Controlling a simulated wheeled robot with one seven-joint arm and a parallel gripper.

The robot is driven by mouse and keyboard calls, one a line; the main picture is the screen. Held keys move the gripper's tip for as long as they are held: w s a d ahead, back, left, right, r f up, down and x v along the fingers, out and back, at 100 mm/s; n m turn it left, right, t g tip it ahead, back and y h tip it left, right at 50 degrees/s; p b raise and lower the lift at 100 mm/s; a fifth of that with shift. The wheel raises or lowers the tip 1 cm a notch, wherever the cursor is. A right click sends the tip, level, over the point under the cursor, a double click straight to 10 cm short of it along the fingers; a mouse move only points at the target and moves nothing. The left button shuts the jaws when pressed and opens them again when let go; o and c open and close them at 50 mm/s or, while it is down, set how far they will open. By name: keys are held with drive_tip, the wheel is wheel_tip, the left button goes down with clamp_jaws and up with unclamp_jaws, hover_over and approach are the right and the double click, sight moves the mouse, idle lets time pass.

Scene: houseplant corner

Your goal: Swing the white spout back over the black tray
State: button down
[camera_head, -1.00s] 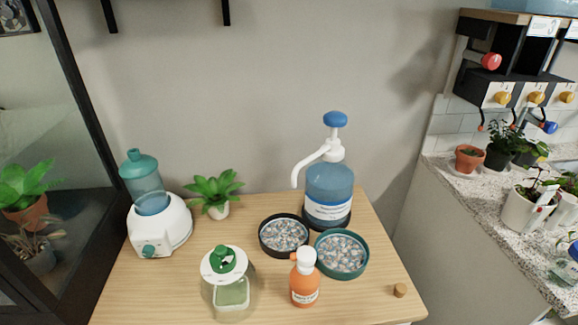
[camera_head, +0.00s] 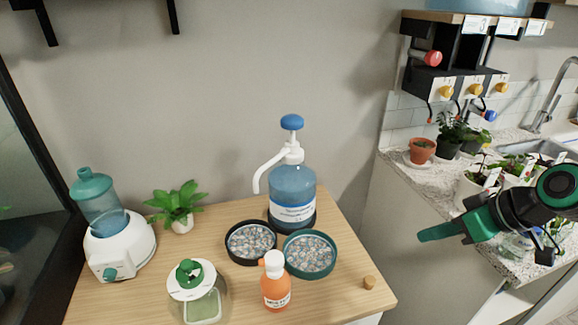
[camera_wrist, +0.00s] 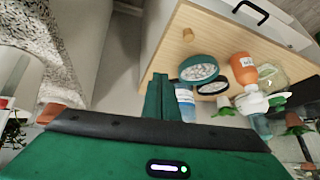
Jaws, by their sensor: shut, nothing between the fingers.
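The white spout (camera_head: 268,163) sits on the blue pump bottle (camera_head: 292,187), under a blue knob (camera_head: 292,122). It points left and bends down, its tip above the back rim area of the black tray (camera_head: 230,254). The black tray holds pebbles, and a green tray (camera_head: 287,262) of pebbles stands to its right. My gripper (camera_head: 425,236) is shut and empty, right of the table, well apart from the pump. In the wrist view, my gripper's fingers (camera_wrist: 160,82) are together, partly covering the pump bottle (camera_wrist: 186,104); the green tray (camera_wrist: 184,68) is nearby.
An orange bottle (camera_head: 275,287) stands in front of the trays. A cork (camera_head: 369,283) lies near the table's right edge. A glass jar (camera_head: 200,300), white dispenser (camera_head: 122,250) and plant (camera_head: 178,203) stand left. A stone counter (camera_head: 425,180) with pots is at right.

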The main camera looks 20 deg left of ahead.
drive_tip(key=w+a+r+n+y, duration=0.2)
drive_tip(key=a+r+n+y, duration=0.15)
drive_tip(key=a, duration=0.95)
drive_tip(key=n+y, duration=0.3)
drive_tip(key=y, duration=0.3)
approach(269, 163)
drive_tip(key=x, duration=0.6)
drive_tip(key=shift+w+f+t, duration=0.3)
drive_tip(key=shift+w, duration=0.05)
drive_tip(key=shift+m+h, duration=0.25)
drive_tip(key=shift+a, duration=1)
drive_tip(key=shift+s+r, duration=0.1)
drive_tip(key=shift+s, duration=0.05)
